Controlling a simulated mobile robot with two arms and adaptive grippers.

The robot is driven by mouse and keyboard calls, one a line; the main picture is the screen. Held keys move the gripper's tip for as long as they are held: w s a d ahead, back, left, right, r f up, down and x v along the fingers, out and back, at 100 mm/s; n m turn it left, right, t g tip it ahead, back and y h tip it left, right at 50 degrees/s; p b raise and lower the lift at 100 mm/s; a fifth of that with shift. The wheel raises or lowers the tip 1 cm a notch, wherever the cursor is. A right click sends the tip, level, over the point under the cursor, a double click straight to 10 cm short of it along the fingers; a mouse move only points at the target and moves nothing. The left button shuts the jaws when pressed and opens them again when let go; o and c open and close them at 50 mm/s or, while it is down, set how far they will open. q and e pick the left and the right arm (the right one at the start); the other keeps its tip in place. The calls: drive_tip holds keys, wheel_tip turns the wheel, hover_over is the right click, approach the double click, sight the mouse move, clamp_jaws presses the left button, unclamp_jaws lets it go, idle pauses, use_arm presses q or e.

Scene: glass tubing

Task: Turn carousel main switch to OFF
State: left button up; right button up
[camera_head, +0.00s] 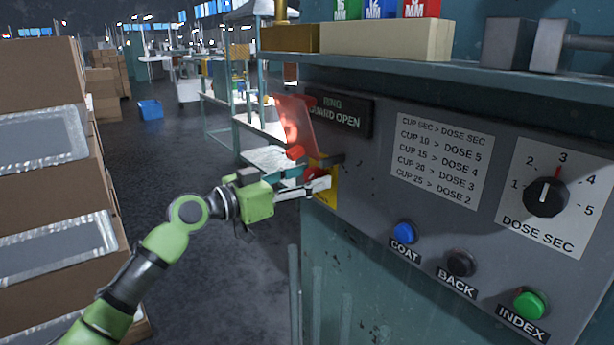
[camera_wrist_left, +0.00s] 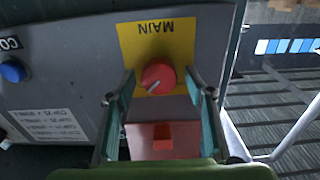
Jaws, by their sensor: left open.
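The main switch is a round red knob (camera_wrist_left: 158,77) on a yellow plate (camera_wrist_left: 172,38) lettered MAIN, upside down in the left wrist view. A pale mark on the knob points to the lower left there. In the head view the yellow plate (camera_head: 330,199) shows at the panel's left edge, and my gripper mostly hides the knob. My left gripper (camera_head: 323,175) is open at the plate, one finger on each side of the knob, with gaps visible in the left wrist view. A red see-through cover (camera_head: 295,121) stands raised above the plate. My right gripper is not in view.
The panel carries a dose dial (camera_head: 546,197), a blue COAT button (camera_head: 404,232), a black BACK button (camera_head: 460,263) and a green INDEX button (camera_head: 530,304). A shelf (camera_head: 450,72) juts out above. Stacked cardboard boxes (camera_head: 45,150) stand at left. Floor between is clear.

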use_arm(q)
drive_tip(key=c, duration=1.1)
